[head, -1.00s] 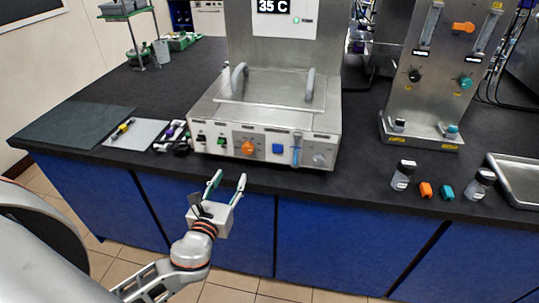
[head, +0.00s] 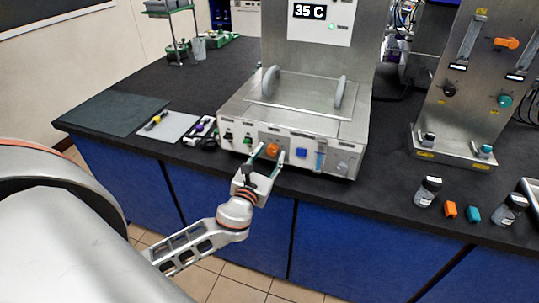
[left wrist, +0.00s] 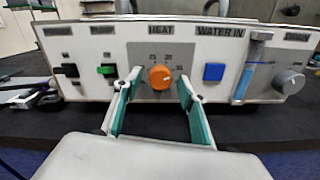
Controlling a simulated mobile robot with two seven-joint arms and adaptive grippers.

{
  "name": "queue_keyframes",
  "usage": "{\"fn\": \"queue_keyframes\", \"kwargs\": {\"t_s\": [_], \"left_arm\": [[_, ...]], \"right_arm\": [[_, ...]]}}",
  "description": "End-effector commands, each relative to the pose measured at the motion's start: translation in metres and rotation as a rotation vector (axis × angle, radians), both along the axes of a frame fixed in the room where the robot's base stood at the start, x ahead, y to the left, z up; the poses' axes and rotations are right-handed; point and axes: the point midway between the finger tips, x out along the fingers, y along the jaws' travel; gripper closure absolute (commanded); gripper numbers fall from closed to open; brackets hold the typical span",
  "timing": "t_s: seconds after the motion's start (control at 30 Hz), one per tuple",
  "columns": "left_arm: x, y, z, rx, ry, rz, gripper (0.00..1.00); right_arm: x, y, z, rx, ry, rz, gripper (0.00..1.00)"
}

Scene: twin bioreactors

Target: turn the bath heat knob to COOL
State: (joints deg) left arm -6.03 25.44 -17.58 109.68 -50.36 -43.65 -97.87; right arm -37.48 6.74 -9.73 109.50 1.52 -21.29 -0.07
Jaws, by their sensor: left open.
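The orange heat knob (head: 272,149) is on the front panel of the steel bath unit (head: 335,159). In the left wrist view the knob (left wrist: 160,77) sits below the word HEAT, with small numbers around it and its white mark pointing to the right. My left gripper (head: 269,153) is open in front of the panel. In the left wrist view its two teal-padded fingers (left wrist: 158,88) stand on either side of the knob, slightly below it; I cannot tell whether they touch it. The display (head: 310,11) reads 35 C. My right gripper is not in view.
On the panel, a green switch (left wrist: 107,69) and black switch (left wrist: 68,70) are left of the knob. A blue WATER IN button (left wrist: 214,72), a flow tube (left wrist: 249,68) and a grey knob (left wrist: 289,81) are right.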

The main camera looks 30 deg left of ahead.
Motion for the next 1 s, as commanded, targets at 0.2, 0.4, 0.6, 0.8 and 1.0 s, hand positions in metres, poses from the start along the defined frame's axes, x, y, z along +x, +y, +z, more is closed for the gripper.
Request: {"fn": "queue_keyframes", "kwargs": {"t_s": [0.2,0.4,0.6,0.8,1.0], "left_arm": [[0.0013,0.0001,-0.0003,-0.001,0.001,-0.001,0.59],[0.0012,0.0000,-0.0003,-0.001,0.001,-0.001,0.97],[0.0011,0.0000,-0.0003,-0.004,0.000,0.000,0.97],[0.0011,-0.0002,-0.0005,-0.044,-0.010,0.000,0.97],[0.0010,-0.0001,-0.0006,-0.153,-0.036,0.000,0.97]], "right_arm": [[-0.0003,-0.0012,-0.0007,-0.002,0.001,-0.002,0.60],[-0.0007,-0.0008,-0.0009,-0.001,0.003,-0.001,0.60],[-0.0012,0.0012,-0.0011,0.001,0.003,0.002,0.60],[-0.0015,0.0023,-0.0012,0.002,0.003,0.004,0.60],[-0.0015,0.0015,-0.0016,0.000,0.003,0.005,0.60]]}}
